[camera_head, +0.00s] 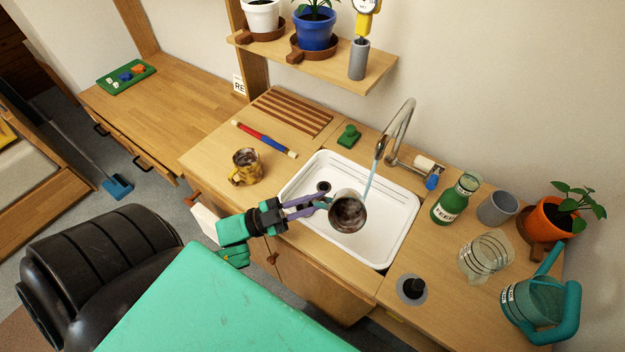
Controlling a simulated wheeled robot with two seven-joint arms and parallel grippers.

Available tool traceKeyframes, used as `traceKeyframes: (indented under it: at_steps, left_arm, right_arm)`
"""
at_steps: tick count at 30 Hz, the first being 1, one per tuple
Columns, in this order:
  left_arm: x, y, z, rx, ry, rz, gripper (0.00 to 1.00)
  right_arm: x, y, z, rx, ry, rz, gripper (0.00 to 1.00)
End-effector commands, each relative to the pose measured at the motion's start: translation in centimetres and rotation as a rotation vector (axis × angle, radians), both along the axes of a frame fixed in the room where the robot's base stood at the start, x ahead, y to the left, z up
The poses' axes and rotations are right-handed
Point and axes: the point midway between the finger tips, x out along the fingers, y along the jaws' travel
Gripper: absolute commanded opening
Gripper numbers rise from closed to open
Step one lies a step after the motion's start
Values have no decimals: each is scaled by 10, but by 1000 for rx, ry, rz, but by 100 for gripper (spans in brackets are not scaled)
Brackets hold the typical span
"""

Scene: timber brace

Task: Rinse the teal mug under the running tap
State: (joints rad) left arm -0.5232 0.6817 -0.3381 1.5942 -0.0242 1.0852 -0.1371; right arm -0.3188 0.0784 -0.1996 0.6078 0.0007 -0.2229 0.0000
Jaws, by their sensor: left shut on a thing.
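The mug (347,213) is over the white sink basin (398,215), with its brown-stained inside facing the camera. A little teal shows at its left side, by the handle. My left gripper (322,203) comes in from the left and is shut on the mug at that side. The tap (400,125) arches over the sink, and a pale blue stream of water (371,178) falls from it. The stream's lower end shows close to the mug's upper right rim; I cannot tell whether it enters the mug. My right gripper is not in view.
A yellow stained mug (246,167) and a red-and-blue rod (264,139) lie left of the sink. A green bottle (450,205), grey cup (497,208), glass jar (487,256) and teal watering can (540,305) crowd the right counter. A shelf (335,73) hangs behind.

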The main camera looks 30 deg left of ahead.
Motion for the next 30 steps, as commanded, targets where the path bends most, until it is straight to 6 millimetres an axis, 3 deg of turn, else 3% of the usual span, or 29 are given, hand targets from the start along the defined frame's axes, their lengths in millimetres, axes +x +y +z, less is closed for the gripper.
traceKeyframes:
  at_steps: [4, 10, 24, 30]
  left_arm:
    - [19, 3, -7, -1, -5, 0, 0]
    - [43, 5, -12, 1, -6, 1, 0]
    - [99, 13, -23, 0, -4, 2, 0]
    - [110, 14, -21, -1, -3, 1, 0]
  right_arm:
    - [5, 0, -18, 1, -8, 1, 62]
    - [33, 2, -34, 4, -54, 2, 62]
    - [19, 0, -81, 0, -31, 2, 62]
    - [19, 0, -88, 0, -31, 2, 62]
